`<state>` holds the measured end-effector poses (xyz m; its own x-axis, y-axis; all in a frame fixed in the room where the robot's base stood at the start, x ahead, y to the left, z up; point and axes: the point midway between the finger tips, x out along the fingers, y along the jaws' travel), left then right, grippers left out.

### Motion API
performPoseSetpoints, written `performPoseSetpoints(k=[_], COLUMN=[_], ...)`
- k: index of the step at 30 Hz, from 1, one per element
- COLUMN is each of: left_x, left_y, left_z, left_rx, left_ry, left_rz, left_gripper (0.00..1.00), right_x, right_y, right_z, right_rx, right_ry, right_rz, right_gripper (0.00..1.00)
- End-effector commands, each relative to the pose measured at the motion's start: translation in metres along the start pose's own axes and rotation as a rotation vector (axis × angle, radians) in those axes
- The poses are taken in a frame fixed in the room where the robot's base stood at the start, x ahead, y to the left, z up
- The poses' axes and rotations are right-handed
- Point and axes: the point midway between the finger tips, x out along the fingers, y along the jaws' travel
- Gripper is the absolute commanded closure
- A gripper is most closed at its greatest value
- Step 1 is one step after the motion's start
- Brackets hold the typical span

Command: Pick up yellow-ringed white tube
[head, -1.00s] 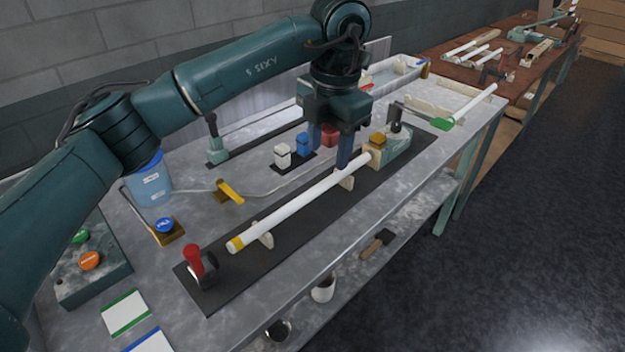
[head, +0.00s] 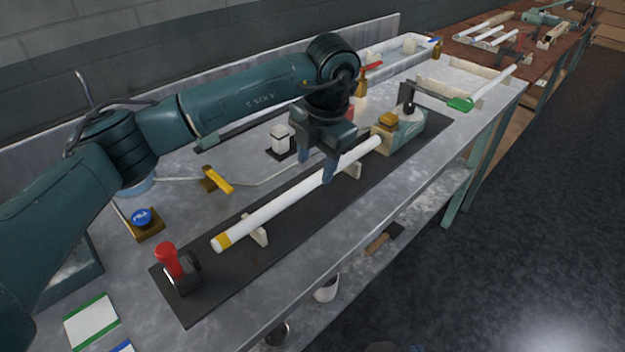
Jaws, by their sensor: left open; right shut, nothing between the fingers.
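The yellow-ringed white tube (head: 275,207) lies slantwise on two pale supports, with its yellow ring (head: 222,241) at the near left end. Its far end reaches a wooden block (head: 384,140) on a pale green fixture. My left gripper (head: 316,169) points down over the tube's far half, fingers apart. The nearer finger overlaps the tube in the picture, and the other finger is just beyond the tube's far side. I cannot tell whether either touches it. My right gripper is not in view.
A near support (head: 257,232) and a far support (head: 353,169) stand on a dark mat (head: 205,300). A red-handled clamp (head: 170,262) stands at its near end. A yellow-handled piece (head: 217,180) and a white block (head: 280,136) lie behind the tube.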

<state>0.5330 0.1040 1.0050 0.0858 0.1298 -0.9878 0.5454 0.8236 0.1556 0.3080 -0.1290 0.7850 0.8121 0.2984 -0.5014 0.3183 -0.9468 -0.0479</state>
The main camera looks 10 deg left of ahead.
Motion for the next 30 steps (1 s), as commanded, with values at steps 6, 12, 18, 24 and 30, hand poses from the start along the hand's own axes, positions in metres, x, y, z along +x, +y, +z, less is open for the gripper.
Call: performPoseSetpoints(k=[6,12,18,24,30], left_x=[0.025,0.05,0.053,0.053,0.053], left_y=[0.006,0.006,0.006,0.006,0.006], left_z=[-0.004,-0.004,-0.003,-0.003,-0.003], left_rx=[-0.001,0.0,0.001,0.001,0.001], left_ry=[0.004,0.003,0.0,0.0,0.0], left_rz=[-0.002,-0.001,0.0,0.0,0.0], left_gripper=[0.52,0.52,0.52,0.62,0.79], right_x=[-0.004,-0.004,-0.004,-0.003,-0.002], right_y=[0.0,0.003,0.005,0.004,0.004], right_z=[-0.005,0.003,0.003,0.0,-0.002], right_rx=[-0.007,-0.006,-0.005,0.003,0.006], right_ry=[-0.008,-0.03,-0.029,-0.024,-0.02], right_rz=[0.003,0.009,0.015,0.016,0.016], right_gripper=[1.0,1.0,1.0,1.0,1.0])
